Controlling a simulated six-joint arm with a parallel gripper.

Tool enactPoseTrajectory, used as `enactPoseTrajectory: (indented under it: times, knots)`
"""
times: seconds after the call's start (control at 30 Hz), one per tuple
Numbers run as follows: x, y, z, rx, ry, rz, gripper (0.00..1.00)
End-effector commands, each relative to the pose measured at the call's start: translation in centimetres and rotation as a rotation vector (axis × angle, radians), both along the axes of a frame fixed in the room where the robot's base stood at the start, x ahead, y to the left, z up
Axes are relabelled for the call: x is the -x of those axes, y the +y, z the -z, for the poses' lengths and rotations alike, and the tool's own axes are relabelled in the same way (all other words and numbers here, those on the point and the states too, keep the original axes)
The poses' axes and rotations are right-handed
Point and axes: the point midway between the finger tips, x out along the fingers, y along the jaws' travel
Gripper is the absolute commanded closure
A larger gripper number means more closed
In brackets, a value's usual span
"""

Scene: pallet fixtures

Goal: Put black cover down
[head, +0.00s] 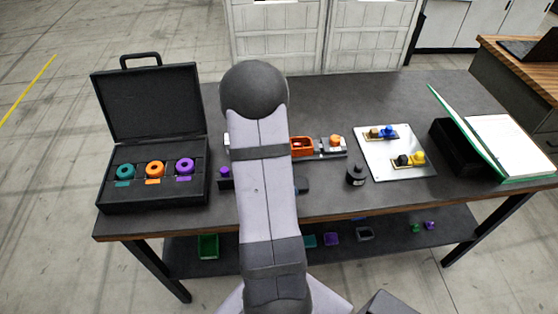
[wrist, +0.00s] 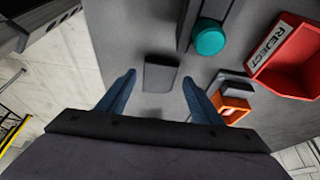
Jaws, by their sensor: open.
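A dark rectangular piece, which looks like the black cover (wrist: 161,74), lies on the grey table top in the wrist view. My gripper (wrist: 160,84) is open, its two blue-grey fingers spread to either side of the cover in the picture. Nothing is visibly held, and the cover looks apart from both fingers. I cannot tell the height of the fingertips above it. In the head view my arm hides the gripper and the middle of the table. A small dark piece (head: 302,185) shows just right of my arm there; I cannot tell if it is the cover.
In the wrist view, a teal round part (wrist: 209,39), a red REJECT bin (wrist: 299,72) and an orange block (wrist: 232,107) lie to the right. In the head view, an open black case (head: 150,100) stands left and a white board (head: 378,158) lies right.

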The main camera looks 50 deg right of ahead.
Motion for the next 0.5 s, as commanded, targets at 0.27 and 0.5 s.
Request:
enactPoseTrajectory:
  times: [0.27, 0.5]
  knots:
    - [-1.5, 1.2, -4.1, 0.005, -0.006, -0.002, 0.4]
    - [-2.5, 2.3, -7.9, 0.002, -0.003, -0.002, 0.4]
